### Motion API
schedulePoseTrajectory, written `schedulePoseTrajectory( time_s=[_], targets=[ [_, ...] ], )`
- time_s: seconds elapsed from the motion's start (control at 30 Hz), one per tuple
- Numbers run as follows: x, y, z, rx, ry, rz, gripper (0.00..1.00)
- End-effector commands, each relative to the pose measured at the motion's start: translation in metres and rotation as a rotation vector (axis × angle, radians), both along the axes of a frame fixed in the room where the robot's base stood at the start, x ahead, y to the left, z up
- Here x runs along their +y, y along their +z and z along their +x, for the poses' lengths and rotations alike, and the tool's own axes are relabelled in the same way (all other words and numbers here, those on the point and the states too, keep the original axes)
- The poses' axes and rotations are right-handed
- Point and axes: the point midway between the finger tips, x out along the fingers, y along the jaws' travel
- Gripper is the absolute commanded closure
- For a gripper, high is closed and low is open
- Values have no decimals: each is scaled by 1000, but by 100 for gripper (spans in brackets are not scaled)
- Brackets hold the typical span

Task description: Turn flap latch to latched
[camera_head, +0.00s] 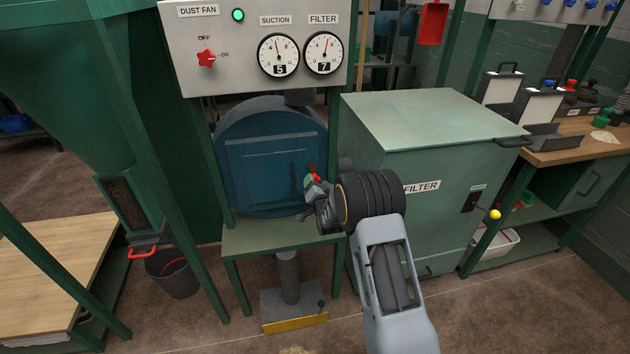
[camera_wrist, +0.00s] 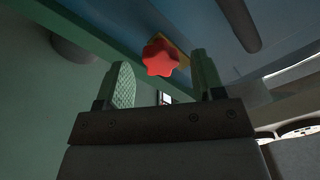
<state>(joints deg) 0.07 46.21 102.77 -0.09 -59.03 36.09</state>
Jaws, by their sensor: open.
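The flap latch is a red star-shaped knob (camera_wrist: 160,58) on a yellow backing in the wrist view. In the head view a bit of red (camera_head: 315,178) shows at the right edge of the blue round housing with its rectangular flap (camera_head: 268,165); my gripper partly hides it. My gripper (camera_head: 311,184) is open at the housing's right side. In the wrist view my gripper's two green-grey fingers (camera_wrist: 164,80) stand apart, with the knob just beyond and between their tips. I cannot tell whether they touch it. The latch's turn position is unclear.
The green filter cabinet (camera_head: 435,130) stands close on the right of my arm. Above is the grey dust fan panel (camera_head: 225,60) with a red switch (camera_head: 206,58) and two gauges. A green table (camera_head: 240,236) lies below the housing. A dark handle (camera_head: 293,180) is on the flap.

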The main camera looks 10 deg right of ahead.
Motion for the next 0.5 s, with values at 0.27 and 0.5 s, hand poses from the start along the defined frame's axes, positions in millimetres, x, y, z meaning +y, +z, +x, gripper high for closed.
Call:
schedulePoseTrajectory(
  time_s=[0.27, 0.5],
  targets=[
    [0, -1, 23, 0, 0, 0, 38],
    [0, 0, 27, 1, 0, 0, 38]
  ],
)
